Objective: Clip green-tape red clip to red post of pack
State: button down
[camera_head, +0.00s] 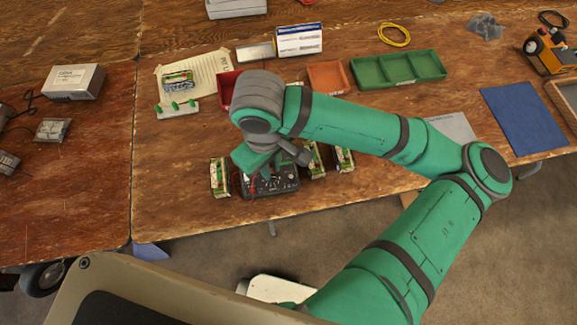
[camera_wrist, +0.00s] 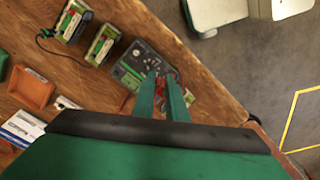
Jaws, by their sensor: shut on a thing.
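My gripper (camera_wrist: 161,82) is shut on a small red clip (camera_wrist: 166,76), mostly hidden between the green fingers in the wrist view. Any tape on it is too small to make out. In the head view my gripper (camera_head: 255,176) is over the left part of the dark charger (camera_head: 284,186), which also shows in the wrist view (camera_wrist: 132,72). Green-and-white packs stand beside the charger: one on its left (camera_head: 220,181) and two on its right (camera_head: 317,158), (camera_head: 345,158). In the wrist view, two packs (camera_wrist: 73,20), (camera_wrist: 103,45) show clearly. No red post can be made out.
Behind my arm are a red bin (camera_head: 227,88), an orange tray (camera_head: 326,77) and a green divided tray (camera_head: 398,69). A paper sheet with another pack (camera_head: 178,80) lies at the back left. The table's front edge (camera_head: 190,238) is close to the charger.

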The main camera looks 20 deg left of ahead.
jog(key=s+a+m, duration=0.3)
jog(key=a+m, duration=0.4)
jog(key=a, duration=0.9)
jog(key=shift+w+f, duration=0.15)
jog(key=shift+f, duration=1.25)
jog(key=shift+w+f, duration=0.15)
jog(key=shift+f, duration=1.2)
jog(key=shift+f, duration=0.15)
jog(key=shift+f, duration=3.35)
jog(key=shift+f, duration=0.25)
jog(key=c, duration=1.7)
grip_release()
